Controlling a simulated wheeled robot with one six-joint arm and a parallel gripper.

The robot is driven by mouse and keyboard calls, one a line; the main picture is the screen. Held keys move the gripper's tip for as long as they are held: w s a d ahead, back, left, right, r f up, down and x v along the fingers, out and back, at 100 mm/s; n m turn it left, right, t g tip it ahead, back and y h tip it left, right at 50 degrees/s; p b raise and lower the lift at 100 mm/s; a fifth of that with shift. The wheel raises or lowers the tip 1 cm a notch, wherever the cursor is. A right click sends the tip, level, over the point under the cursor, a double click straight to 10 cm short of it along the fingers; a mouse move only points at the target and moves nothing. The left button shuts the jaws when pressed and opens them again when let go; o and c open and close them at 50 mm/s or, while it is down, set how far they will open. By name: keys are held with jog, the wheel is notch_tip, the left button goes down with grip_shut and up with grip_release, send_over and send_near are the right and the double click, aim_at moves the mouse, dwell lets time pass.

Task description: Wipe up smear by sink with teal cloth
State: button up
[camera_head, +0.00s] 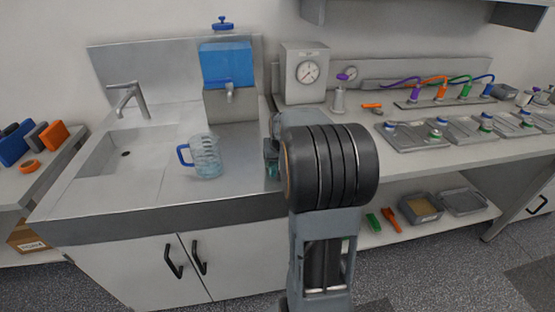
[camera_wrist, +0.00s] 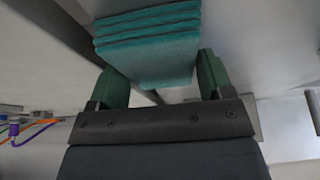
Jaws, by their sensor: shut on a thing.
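The teal cloth (camera_wrist: 148,42) is a folded stack in the wrist view. My gripper (camera_wrist: 158,72) is shut on it, with one green finger on each side. In the head view my gripper (camera_head: 271,155) is mostly hidden behind my arm, near the counter's right part, and a sliver of teal shows below it. The sink (camera_head: 122,150) is at the left of the steel counter (camera_head: 130,200), under a grey faucet (camera_head: 128,95). I cannot make out a smear in either view; my arm covers part of the counter.
A clear jug with a blue handle (camera_head: 206,158) stands on the counter between the sink and my gripper. A blue dispenser tank (camera_head: 226,65) is behind it. A gauge box (camera_head: 304,72) and a bench with trays (camera_head: 412,137) are to the right. The front-left counter is clear.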

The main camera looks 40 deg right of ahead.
jog(key=shift+r+p, duration=2.25)
jog(key=shift+r, duration=0.75)
jog(key=shift+r, duration=0.1)
jog(key=shift+r+p, duration=1.15)
jog(key=shift+r, duration=0.3)
jog(key=shift+a+f, duration=0.1)
